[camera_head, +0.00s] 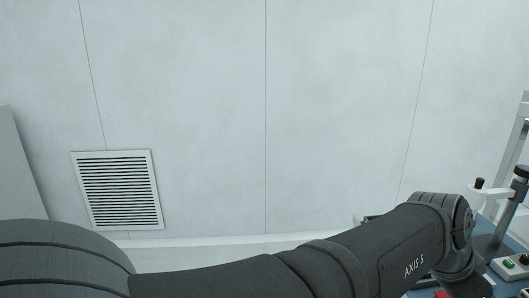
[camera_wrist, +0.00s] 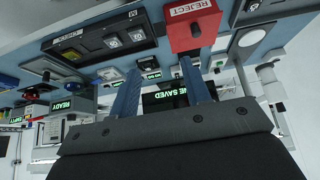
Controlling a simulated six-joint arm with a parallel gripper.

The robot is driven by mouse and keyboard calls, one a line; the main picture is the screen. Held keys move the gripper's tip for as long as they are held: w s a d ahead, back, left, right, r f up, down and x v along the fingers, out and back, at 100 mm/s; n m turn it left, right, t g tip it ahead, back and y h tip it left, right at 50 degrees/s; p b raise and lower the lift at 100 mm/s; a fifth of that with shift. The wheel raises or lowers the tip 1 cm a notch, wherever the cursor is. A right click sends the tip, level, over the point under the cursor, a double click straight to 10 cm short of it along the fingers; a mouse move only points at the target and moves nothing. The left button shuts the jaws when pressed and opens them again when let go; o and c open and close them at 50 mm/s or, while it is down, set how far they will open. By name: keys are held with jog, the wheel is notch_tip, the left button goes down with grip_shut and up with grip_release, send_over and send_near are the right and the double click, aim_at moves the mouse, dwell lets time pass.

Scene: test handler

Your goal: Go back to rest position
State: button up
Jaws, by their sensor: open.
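My gripper (camera_wrist: 160,88) shows in the wrist view as two blue fingers standing apart from a dark grey palm, open and with nothing held between them. Its fingers point toward a blue-topped bench with equipment. The head view shows my dark arm stretched across the bottom toward the right, but the gripper itself is hidden there.
In the wrist view, a red bin labelled REJECT (camera_wrist: 192,28) is near the right finger. A dark tray (camera_wrist: 85,50), a green-lettered screen (camera_wrist: 165,98) and a READY display (camera_wrist: 62,105) are nearby. The head view shows a wall vent (camera_head: 117,190) and a metal post (camera_head: 508,170).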

jog(key=x, duration=1.6)
jog(key=shift+a, duration=0.15)
jog(key=v, duration=1.7)
jog(key=x, duration=1.7)
jog(key=shift+d+f, duration=0.1)
jog(key=shift+d, duration=0.1)
jog(key=shift+d+r+y, duration=0.3)
jog(key=shift+d+y, duration=0.2)
jog(key=shift+y, duration=0.35)
jog(key=shift+d+r+y, duration=0.35)
jog(key=shift+d+y, duration=0.15)
jog(key=shift+y, duration=0.35)
notch_tip(320, 180, up, 8)
jog(key=d+y, duration=0.2)
jog(key=y, duration=0.1)
